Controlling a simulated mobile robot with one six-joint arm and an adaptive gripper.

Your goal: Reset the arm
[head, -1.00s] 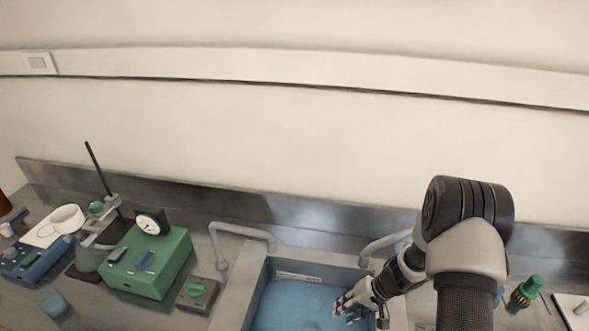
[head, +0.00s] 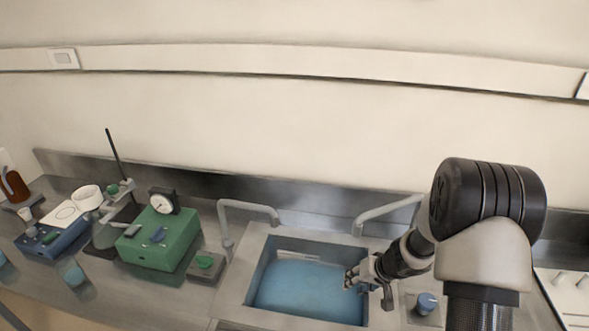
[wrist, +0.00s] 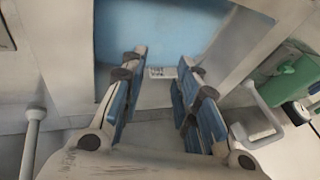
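My gripper (head: 352,281) is at the end of my bent arm, over the right part of the sink (head: 238,294). In the wrist view, the two blue-padded fingers of my gripper (wrist: 160,75) are spread apart with nothing held between them. Beyond the fingertips are the blue sink basin (wrist: 160,30) and a small white label (wrist: 163,72) on its wall.
Curved faucets stand left (head: 250,208) and right (head: 385,212) of the sink. A green box (head: 165,243) with a gauge (head: 162,203), a stand (head: 114,153) and a blue device (head: 55,243) are at the left. A blue knob (head: 427,302) is right of the sink.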

